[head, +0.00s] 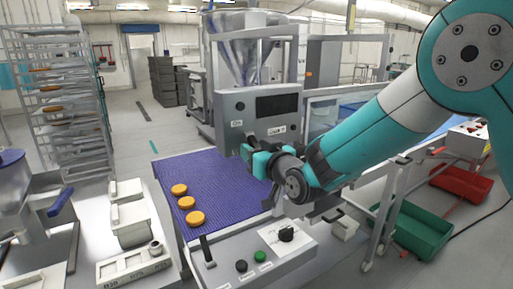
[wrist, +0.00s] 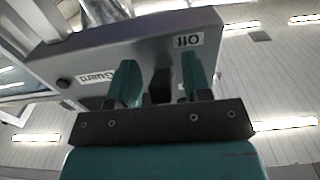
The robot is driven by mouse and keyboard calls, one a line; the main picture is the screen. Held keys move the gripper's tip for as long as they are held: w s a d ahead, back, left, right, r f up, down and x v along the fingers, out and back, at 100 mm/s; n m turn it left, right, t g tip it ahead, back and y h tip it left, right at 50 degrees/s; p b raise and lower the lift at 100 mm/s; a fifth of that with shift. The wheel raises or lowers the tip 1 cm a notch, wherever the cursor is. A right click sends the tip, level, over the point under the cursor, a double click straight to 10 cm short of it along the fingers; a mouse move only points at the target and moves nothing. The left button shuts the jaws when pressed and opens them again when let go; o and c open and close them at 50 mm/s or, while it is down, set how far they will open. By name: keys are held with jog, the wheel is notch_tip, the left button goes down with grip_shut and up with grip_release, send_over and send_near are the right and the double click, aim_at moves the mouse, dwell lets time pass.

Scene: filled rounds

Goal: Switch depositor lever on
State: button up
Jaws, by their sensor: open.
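The depositor (head: 258,108) is a grey housing with a dark window and a clear hopper above the blue belt. My gripper (head: 250,156) is in front of the lower part of this housing, its teal fingers toward it. In the wrist view, my gripper (wrist: 160,72) is open, with the housing (wrist: 145,50) close ahead. A short black part (wrist: 160,86), perhaps the depositor lever, shows between the fingers; I cannot tell whether they touch it. A "Guard" label and another small label are on the housing.
A blue belt (head: 220,180) carries several orange rounds (head: 186,203). A control box (head: 220,276) in front has a black lever, a black and a green button and a knob. A tray rack (head: 62,100) stands at the left, green (head: 425,232) and red crates at the right.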

aim_at(255, 141)
jog(key=shift+c, duration=0.4)
grip_shut()
jog(key=shift+r, duration=0.15)
jog(key=g+p, duration=0.1)
jog(key=p, duration=0.1)
jog(key=r+g+h+p, duration=0.1)
jog(key=shift+s+d+r+p, duration=0.15)
jog(key=shift+s+p, duration=0.1)
jog(key=shift+p, duration=0.1)
jog(key=g+h+p, duration=0.1)
jog(key=p, duration=0.1)
jog(key=r+g+h+p, duration=0.1)
jog(key=g+p, duration=0.1)
jog(key=shift+s+d+r+p, duration=0.1)
jog(key=shift+r+p, duration=0.15)
jog(key=shift+p, duration=0.1)
jog(key=g+h+p, duration=0.1)
jog(key=p, duration=0.1)
jog(key=r+g+h+p, duration=0.1)
jog(key=p, duration=0.1)
jog(key=shift+g, duration=0.4)
jog(key=g+p, duration=0.1)
jog(key=p, duration=0.1)
jog(key=g+h+p, duration=0.1)
jog(key=shift+r+h+p, duration=0.25)
jog(key=shift+h+p, duration=0.05)
jog(key=shift+p, duration=0.05)
